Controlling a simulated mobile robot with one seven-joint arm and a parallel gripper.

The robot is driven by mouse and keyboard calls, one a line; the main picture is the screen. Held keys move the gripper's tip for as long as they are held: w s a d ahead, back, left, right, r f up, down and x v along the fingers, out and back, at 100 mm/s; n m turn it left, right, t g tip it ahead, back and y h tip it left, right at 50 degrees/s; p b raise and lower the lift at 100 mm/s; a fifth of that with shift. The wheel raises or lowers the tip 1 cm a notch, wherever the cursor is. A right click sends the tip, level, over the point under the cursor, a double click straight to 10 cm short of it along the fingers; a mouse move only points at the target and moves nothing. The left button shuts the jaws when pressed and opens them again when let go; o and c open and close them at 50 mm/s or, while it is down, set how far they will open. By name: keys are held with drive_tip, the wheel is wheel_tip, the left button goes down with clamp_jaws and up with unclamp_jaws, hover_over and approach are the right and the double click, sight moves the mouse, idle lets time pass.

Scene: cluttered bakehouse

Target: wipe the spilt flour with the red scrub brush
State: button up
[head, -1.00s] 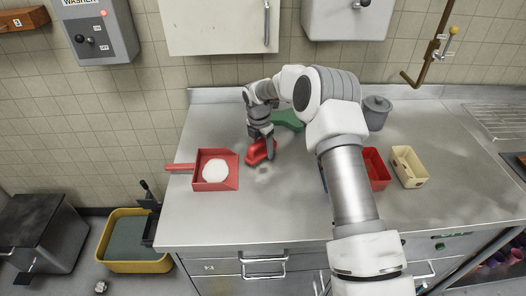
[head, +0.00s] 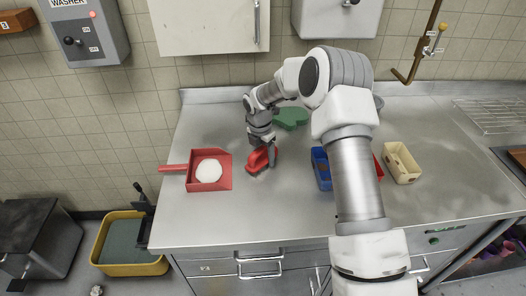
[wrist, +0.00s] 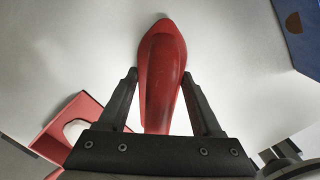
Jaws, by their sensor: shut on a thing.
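The red scrub brush (head: 259,160) is in my gripper (head: 264,146), low at the steel counter right of the red dustpan. In the wrist view the brush's red body (wrist: 160,70) lies between both fingers of my gripper (wrist: 160,78). The bristles are hidden there, and I cannot tell how firmly they press on the counter. The pale flour smudge seen earlier is mostly or wholly hidden at the brush; I cannot make out how much is left. A white heap (head: 209,171) lies in the red dustpan (head: 193,184).
A blue bin (head: 320,168) and a cream bin (head: 402,164) stand to the right, with a red bin partly behind my arm. A green item (head: 291,118) lies at the back.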

drive_tip(key=shift+s, duration=2.2)
drive_tip(key=shift+s+f, duration=0.15)
drive_tip(key=shift+s, duration=1.8)
wheel_tip(320, 180, up, 6)
drive_tip(key=p, duration=0.4)
drive_tip(key=shift+p, duration=0.35)
drive_tip(key=shift+w, duration=0.1)
wheel_tip(320, 180, up, 3)
drive_tip(key=shift+r+p, duration=0.1)
drive_tip(key=shift+p, duration=1.15)
drive_tip(key=shift+d, duration=0.1)
